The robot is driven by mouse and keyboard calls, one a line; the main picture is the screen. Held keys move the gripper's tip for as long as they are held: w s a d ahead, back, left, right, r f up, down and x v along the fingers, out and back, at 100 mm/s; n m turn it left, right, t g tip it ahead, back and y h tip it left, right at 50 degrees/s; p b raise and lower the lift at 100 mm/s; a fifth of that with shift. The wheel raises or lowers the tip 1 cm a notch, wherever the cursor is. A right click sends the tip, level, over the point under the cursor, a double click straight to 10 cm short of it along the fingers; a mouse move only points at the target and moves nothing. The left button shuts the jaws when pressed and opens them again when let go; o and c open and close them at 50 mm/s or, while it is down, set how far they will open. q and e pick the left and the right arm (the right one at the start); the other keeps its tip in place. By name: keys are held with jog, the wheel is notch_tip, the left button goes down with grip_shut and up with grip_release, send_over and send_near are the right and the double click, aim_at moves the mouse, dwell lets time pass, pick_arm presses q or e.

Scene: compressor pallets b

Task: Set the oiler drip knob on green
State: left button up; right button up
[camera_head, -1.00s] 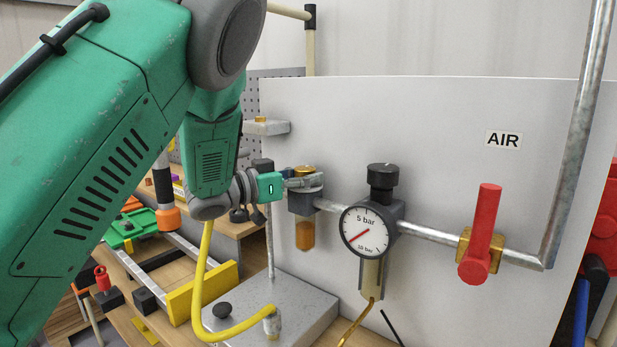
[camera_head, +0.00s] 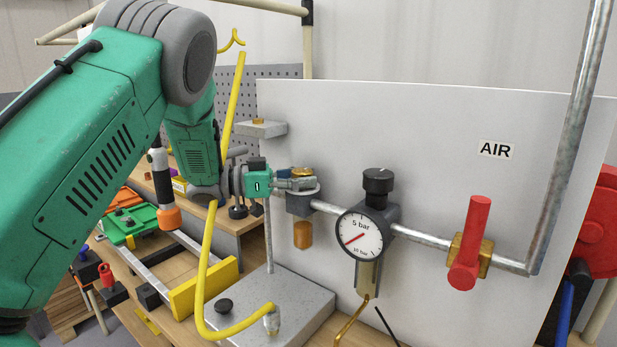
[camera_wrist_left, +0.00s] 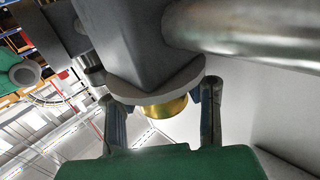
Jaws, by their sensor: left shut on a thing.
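The oiler hangs on the pipe of the white panel, with a grey body (camera_head: 299,204), an amber bowl (camera_head: 303,236) below and a brass drip knob (camera_head: 302,171) on top, above a pale ring. My left gripper (camera_head: 297,183) reaches it from the left, its fingers at knob height, shut on the knob. In the left wrist view the brass knob (camera_wrist_left: 165,106) shows between the two fingers (camera_wrist_left: 163,115), beside a grey disc. The fingers partly cover the knob and ring. I cannot make out a green mark. My right gripper is not in view.
A gauge (camera_head: 360,233) with a black knob (camera_head: 378,181) sits right of the oiler, then a red-handled valve (camera_head: 473,240). A yellow hose (camera_head: 206,270) loops up from a metal plate (camera_head: 300,292) past my wrist. A small shelf (camera_head: 262,128) juts out above my gripper.

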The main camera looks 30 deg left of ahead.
pick_arm(q)
jog(key=o, duration=1.2)
jog(key=shift+a+r, duration=0.2)
jog(key=shift+o, duration=0.2)
jog(key=shift+s+a+f, duration=0.15)
jog(key=shift+a, duration=0.1)
jog(key=shift+d, duration=0.15)
